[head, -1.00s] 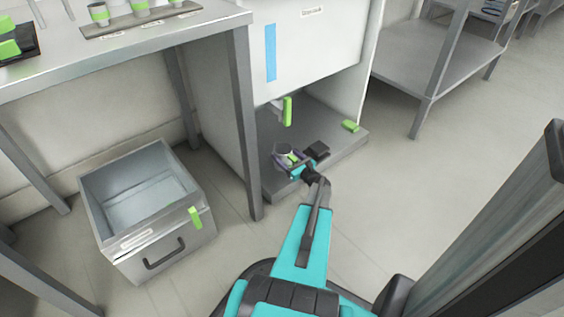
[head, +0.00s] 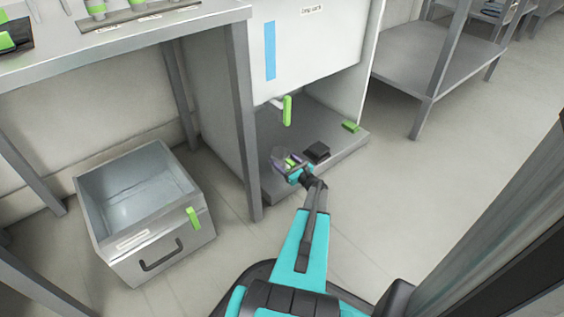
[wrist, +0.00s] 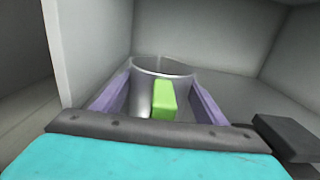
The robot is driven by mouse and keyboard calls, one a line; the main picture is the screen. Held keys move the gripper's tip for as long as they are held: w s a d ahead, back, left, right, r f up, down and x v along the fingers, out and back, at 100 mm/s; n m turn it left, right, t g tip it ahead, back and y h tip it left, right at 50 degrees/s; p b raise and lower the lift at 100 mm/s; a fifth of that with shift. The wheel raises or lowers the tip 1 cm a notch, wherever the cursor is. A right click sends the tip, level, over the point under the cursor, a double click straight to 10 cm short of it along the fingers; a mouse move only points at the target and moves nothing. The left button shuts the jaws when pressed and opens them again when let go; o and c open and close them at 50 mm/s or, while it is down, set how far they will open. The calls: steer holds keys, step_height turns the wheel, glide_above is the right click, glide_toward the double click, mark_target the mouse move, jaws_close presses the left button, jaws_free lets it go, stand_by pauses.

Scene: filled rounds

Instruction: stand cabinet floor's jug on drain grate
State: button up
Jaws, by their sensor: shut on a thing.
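The jug (wrist: 143,88) is a metal-grey, open-topped vessel with a green block-like handle, upright in the wrist view. It is also in the head view (head: 281,154), small and partly hidden by my gripper. My gripper (head: 287,161) is shut on the jug, with a purple finger on each side of it in the wrist view. The jug is inside the open lower part of the white cabinet, over the grey cabinet floor (head: 340,163). I cannot tell whether its base touches the floor. I cannot identify the drain grate with certainty.
A green block (head: 351,126) lies at the floor's right edge. A table leg (head: 243,120) stands close left. An open, empty metal drawer box (head: 165,243) is at lower left.

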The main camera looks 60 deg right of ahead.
steer(key=shift+f, duration=0.1)
stand_by(0.3)
steer(key=o, duration=1.2)
steer(key=shift+c, duration=0.2)
steer(key=p+v, duration=0.3)
steer(key=v, duration=0.9)
steer(key=shift+p, duration=0.4)
steer(key=shift+s, duration=0.1)
